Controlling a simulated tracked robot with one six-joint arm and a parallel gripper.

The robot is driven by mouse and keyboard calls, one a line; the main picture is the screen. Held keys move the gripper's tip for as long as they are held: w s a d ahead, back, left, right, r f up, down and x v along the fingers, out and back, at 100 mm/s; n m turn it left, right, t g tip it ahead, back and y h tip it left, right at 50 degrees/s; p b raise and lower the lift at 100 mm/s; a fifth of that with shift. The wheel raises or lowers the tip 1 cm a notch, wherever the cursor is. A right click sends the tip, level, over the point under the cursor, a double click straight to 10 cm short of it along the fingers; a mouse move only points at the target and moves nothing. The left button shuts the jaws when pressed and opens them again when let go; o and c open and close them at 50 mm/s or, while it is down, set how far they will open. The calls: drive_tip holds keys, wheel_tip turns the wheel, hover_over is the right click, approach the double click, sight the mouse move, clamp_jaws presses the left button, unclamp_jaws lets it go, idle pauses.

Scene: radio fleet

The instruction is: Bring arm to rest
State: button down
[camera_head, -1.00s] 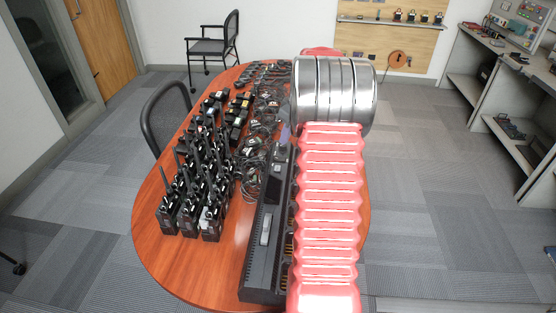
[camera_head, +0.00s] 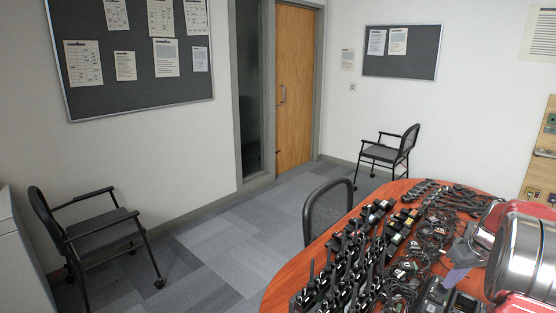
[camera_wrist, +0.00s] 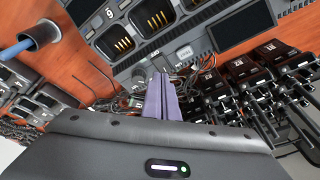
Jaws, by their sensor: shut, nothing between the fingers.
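My arm shows at the right edge of the head view as a silver cylinder with red parts, above the right side of the table. My gripper (camera_wrist: 162,97) has purple fingers that lie together in the wrist view with nothing between them. The purple fingertips also show small in the head view (camera_head: 457,275), next to the silver cylinder. Below the gripper in the wrist view are a grey charger unit (camera_wrist: 130,40) with several slots, and a tangle of dark cables. The rest of my arm is cut off by the picture's edge.
The red-brown oval table (camera_head: 290,281) carries rows of black radios (camera_head: 345,265), cables and small parts. A mesh-backed chair (camera_head: 325,205) stands against it. One chair (camera_head: 90,235) is at the left and another (camera_head: 388,150) at the back wall. Carpet between them is free.

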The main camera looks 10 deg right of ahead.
drive_tip(key=shift+s+a+f+m+g, duration=0.2)
drive_tip(key=shift+s+a+f+m, duration=0.2)
drive_tip(key=shift+s+f, duration=0.15)
drive_tip(key=shift+s+a+f+m+g, duration=0.2)
drive_tip(key=shift+s+a+f+m, duration=0.2)
drive_tip(key=shift+s, duration=0.2)
drive_tip(key=a, duration=0.1)
drive_tip(key=s+a, duration=0.1)
drive_tip(key=a+m, duration=0.1)
drive_tip(key=shift+s+r, duration=0.2)
drive_tip(key=shift+s, duration=0.1)
drive_tip(key=s+a+r+n+t, duration=0.1)
drive_tip(key=s+a+r, duration=0.3)
drive_tip(key=a, duration=0.9)
drive_tip(key=s+a+r+n+t, duration=0.1)
drive_tip(key=s+a+r, duration=0.4)
drive_tip(key=a, duration=0.8)
drive_tip(key=s+a+r+n+t, duration=0.1)
drive_tip(key=s+a+r, duration=0.4)
drive_tip(key=a, duration=0.8)
drive_tip(key=shift+s+a+r+h, duration=0.15)
drive_tip(key=shift+s+a+h, duration=0.15)
drive_tip(key=shift+s, duration=1.3)
